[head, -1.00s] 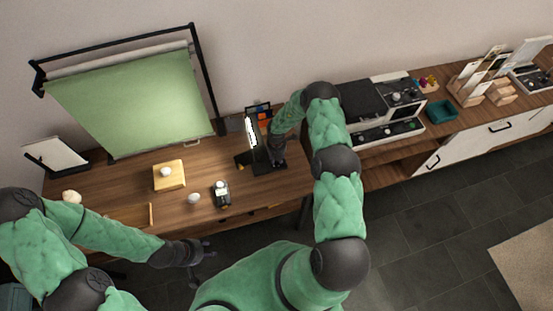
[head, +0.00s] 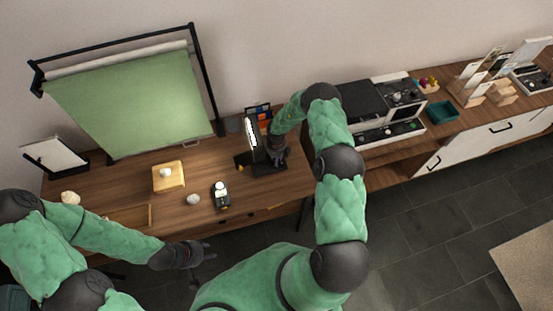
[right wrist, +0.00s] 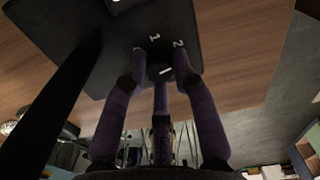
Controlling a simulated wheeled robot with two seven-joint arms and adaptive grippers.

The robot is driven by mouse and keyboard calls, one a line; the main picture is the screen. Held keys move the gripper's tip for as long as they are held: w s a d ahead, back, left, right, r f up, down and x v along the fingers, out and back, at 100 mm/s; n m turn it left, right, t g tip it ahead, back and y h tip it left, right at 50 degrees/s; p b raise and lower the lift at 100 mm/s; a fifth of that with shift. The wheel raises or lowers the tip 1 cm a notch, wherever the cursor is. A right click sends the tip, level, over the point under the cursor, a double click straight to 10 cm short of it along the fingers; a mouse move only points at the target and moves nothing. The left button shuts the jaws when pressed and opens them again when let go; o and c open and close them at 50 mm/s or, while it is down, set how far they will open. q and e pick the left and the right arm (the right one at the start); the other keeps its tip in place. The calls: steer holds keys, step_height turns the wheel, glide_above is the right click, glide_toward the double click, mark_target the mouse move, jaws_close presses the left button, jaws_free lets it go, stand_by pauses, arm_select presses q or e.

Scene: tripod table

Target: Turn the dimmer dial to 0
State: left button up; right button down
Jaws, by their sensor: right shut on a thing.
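The dimmer dial (right wrist: 158,73) is a small dark knob with a white pointer line, on the black lamp base (right wrist: 120,40). White numerals 1 and 2 show beside it in the right wrist view; the pointer slants toward the 2 side. I cannot see a 0. My right gripper (right wrist: 160,70) has its purple fingers around the dial and is shut on it. In the head view the black lamp base (head: 264,169) is at the right of the desk, partly behind my right gripper (head: 279,160). My left gripper (head: 202,266) is open and empty, off the desk's front edge.
The lit lamp head (head: 251,132) stands over the base. A yellow block (head: 168,176) with a white knob, a white ball (head: 193,199) and a small black device (head: 221,195) are on the wooden desk. A green screen (head: 135,100) stands behind.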

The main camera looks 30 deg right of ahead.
steer(key=n, duration=0.4)
steer(key=shift+n, duration=2.1)
steer(key=c, duration=1)
jaws_free()
step_height(320, 180, up, 12)
steer(key=shift+f, duration=0.1)
